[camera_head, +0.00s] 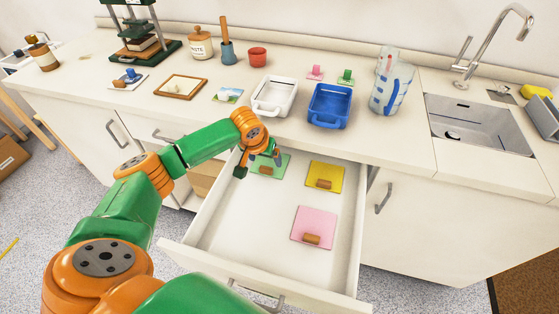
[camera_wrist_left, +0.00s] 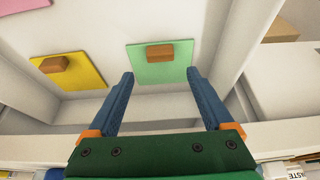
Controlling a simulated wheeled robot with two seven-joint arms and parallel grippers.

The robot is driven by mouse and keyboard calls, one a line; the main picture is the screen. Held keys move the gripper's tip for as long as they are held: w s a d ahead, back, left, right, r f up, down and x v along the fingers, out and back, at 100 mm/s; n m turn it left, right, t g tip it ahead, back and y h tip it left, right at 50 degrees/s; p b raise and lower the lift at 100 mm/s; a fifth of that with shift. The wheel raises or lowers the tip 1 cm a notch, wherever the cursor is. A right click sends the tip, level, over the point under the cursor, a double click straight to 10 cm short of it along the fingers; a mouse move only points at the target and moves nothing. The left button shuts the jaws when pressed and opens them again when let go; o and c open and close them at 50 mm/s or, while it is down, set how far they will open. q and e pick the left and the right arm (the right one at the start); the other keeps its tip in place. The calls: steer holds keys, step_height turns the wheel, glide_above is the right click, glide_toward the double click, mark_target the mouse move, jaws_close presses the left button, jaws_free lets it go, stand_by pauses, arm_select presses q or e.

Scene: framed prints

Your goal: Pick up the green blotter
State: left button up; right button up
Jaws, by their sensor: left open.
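The green blotter (camera_head: 281,160) is a light green square with a brown wooden handle, lying in the back left of the open drawer (camera_head: 235,225). The blotter (camera_wrist_left: 175,72) also shows in the left wrist view, with its handle (camera_wrist_left: 160,53) on top. My left gripper (camera_head: 263,158) is over the blotter in the head view and partly hides it. In the left wrist view the blue fingers of my left gripper (camera_wrist_left: 160,85) are apart, with nothing between them but the blotter beyond their tips. My right gripper is not in view.
A yellow blotter (camera_head: 329,172) and a pink blotter (camera_head: 322,226) with similar handles lie in the same drawer. The drawer walls surround them. Above on the counter stand a white tray (camera_head: 272,112), a blue tray (camera_head: 347,90) and a striped jug (camera_head: 392,106). The drawer's front left is clear.

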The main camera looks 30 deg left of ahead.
mark_target(266, 167)
arm_select(q)
steer(key=x, duration=0.2)
steer(key=s+b+x, duration=0.1)
steer(key=x, duration=0.1)
steer(key=shift+w+f, duration=0.15)
steer(key=shift+f, duration=0.3)
steer(key=shift+w+f, duration=0.15)
steer(key=shift+w, duration=0.05)
jaws_close()
